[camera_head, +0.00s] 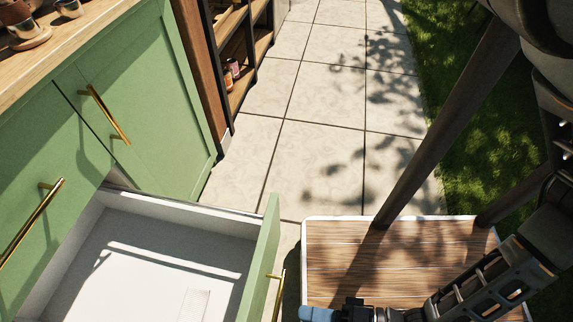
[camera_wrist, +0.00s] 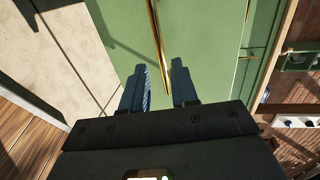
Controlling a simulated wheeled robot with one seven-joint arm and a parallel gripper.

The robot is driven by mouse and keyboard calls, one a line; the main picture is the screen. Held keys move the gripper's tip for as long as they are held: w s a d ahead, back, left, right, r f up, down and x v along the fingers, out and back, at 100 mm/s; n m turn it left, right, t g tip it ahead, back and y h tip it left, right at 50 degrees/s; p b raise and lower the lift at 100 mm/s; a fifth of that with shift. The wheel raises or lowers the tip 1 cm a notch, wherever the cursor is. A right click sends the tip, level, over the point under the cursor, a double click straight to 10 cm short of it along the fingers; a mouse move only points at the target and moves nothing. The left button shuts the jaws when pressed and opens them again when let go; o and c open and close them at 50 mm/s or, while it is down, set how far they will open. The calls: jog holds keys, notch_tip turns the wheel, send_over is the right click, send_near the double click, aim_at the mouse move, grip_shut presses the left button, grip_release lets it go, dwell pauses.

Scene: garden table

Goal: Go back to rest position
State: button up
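My gripper (camera_wrist: 160,78) is open and empty, with its two blue-grey fingers apart. The green drawer front (camera_head: 262,250) carries a brass handle (camera_head: 278,285). In the wrist view a brass handle (camera_wrist: 156,35) runs down between the lines of the fingers, in front of a green panel (camera_wrist: 205,40). The head view shows a gap between gripper and handle.
The open drawer's white inside (camera_head: 150,265) holds a pale patch, unclear whether an object. Green cabinets (camera_head: 140,90) and a dark shelf (camera_head: 240,85) with small cans (camera_head: 231,72) stand left. A wooden-topped surface (camera_head: 345,250) is at lower right. The paved path (camera_head: 320,110) is clear.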

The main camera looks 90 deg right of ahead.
jog(key=w+d+r+n+y, duration=0.1)
jog(key=w+d+r+n, duration=0.15)
jog(key=r+n, duration=0.55)
jog(key=w+d+r+n+y, duration=0.1)
jog(key=d+r+n, duration=0.3)
jog(key=r, duration=0.5)
jog(key=w+d+r+n+y, duration=0.1)
jog(key=w+d+r+n, duration=0.1)
jog(key=r+n, duration=0.65)
notch_tip(320, 180, up, 19)
jog(key=p, duration=1.8)
jog(key=shift+g, duration=0.4)
